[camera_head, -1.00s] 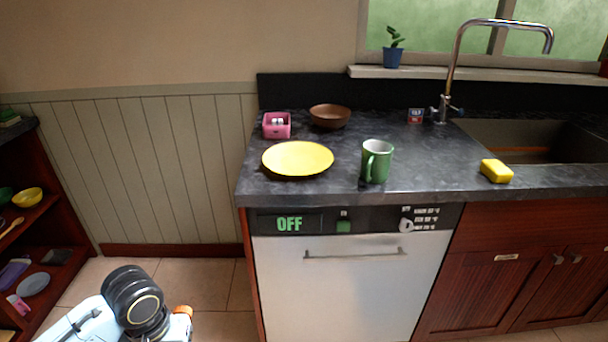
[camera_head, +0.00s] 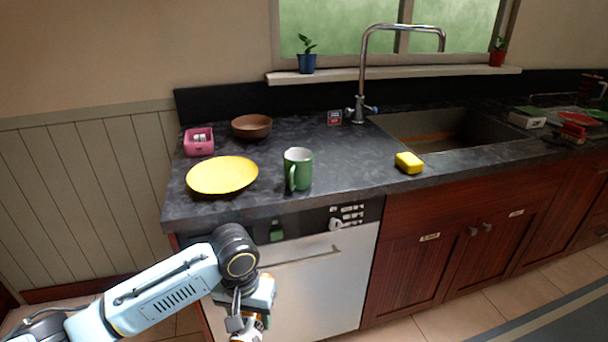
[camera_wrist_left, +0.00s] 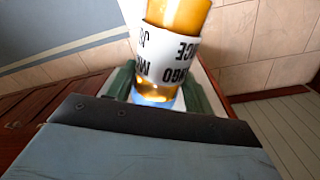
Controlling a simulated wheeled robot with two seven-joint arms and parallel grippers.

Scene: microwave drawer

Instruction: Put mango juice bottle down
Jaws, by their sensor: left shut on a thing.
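The mango juice bottle (camera_wrist_left: 175,50) shows in the left wrist view, amber with a white label with dark lettering. My left gripper (camera_wrist_left: 160,88) is shut on it, with the fingers on both sides of its lower part in that picture. In the head view my left gripper (camera_head: 246,325) is low in front of the dishwasher, below the counter top, and the bottle is mostly hidden there. The dark counter (camera_head: 335,165) has bare room between the green mug (camera_head: 298,170) and the yellow sponge (camera_head: 409,162). My right gripper is not in view.
A yellow plate (camera_head: 222,175), a pink holder (camera_head: 199,141) and a brown bowl (camera_head: 252,126) stand on the left of the counter. The sink (camera_head: 450,130) and faucet (camera_head: 362,75) are to the right. The counter's front edge lies above my left gripper.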

